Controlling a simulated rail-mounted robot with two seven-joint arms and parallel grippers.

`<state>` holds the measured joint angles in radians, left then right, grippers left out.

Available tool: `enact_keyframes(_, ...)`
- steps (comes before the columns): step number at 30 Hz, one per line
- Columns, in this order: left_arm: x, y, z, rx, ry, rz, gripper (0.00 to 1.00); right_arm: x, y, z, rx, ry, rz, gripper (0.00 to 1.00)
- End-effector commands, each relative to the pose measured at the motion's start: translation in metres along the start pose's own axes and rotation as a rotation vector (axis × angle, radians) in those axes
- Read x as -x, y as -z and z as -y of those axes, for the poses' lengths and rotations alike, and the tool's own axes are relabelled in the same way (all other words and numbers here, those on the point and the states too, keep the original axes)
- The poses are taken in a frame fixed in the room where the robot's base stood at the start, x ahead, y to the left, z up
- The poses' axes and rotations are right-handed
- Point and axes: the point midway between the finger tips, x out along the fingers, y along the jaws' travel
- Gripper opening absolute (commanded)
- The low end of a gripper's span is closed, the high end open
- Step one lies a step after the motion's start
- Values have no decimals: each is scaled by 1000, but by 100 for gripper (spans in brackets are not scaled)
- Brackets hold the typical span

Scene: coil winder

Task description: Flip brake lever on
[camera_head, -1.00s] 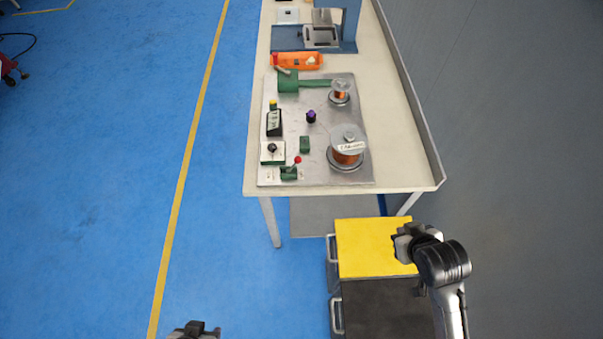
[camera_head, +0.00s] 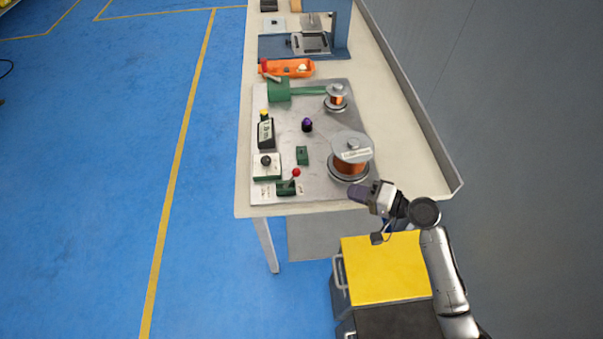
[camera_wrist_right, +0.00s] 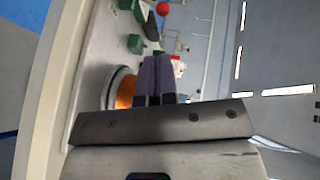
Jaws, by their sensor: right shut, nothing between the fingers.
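The brake lever appears to be the red-knobbed lever (camera_head: 296,172) on a small green base (camera_head: 286,188) at the front left of the winder's metal plate. In the right wrist view its red knob (camera_wrist_right: 163,9) shows at the top, with the dark green base (camera_wrist_right: 151,27) just below. My right gripper (camera_head: 357,192) is shut and empty near the front edge of the plate, to the right of the lever and apart from it. Its purple fingers (camera_wrist_right: 155,78) lie together in the wrist view. My left gripper is out of view.
A copper wire spool (camera_head: 350,157) stands on the plate just behind my right gripper. A switch box (camera_head: 266,166), a purple knob (camera_head: 307,125) and an orange tray (camera_head: 287,67) lie farther back. A yellow-topped cabinet (camera_head: 385,268) stands below the table front.

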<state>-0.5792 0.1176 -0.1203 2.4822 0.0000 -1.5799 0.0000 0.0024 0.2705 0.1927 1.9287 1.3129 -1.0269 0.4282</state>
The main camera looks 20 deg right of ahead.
Motion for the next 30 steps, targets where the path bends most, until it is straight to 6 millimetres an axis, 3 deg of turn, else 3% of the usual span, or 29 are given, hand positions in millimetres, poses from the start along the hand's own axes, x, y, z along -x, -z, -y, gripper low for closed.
enact_keyframes(6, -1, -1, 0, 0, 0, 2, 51, 0, 5, 2, -81, 16, -30, 0)
enact_keyframes(20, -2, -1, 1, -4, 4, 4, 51, -4, 4, 2, -86, 15, -28, 0)
enact_keyframes(23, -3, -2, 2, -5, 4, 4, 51, -13, 5, 2, -86, 15, -29, 0)
enact_keyframes(30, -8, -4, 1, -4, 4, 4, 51, -56, 6, 3, -85, 17, -27, 0)
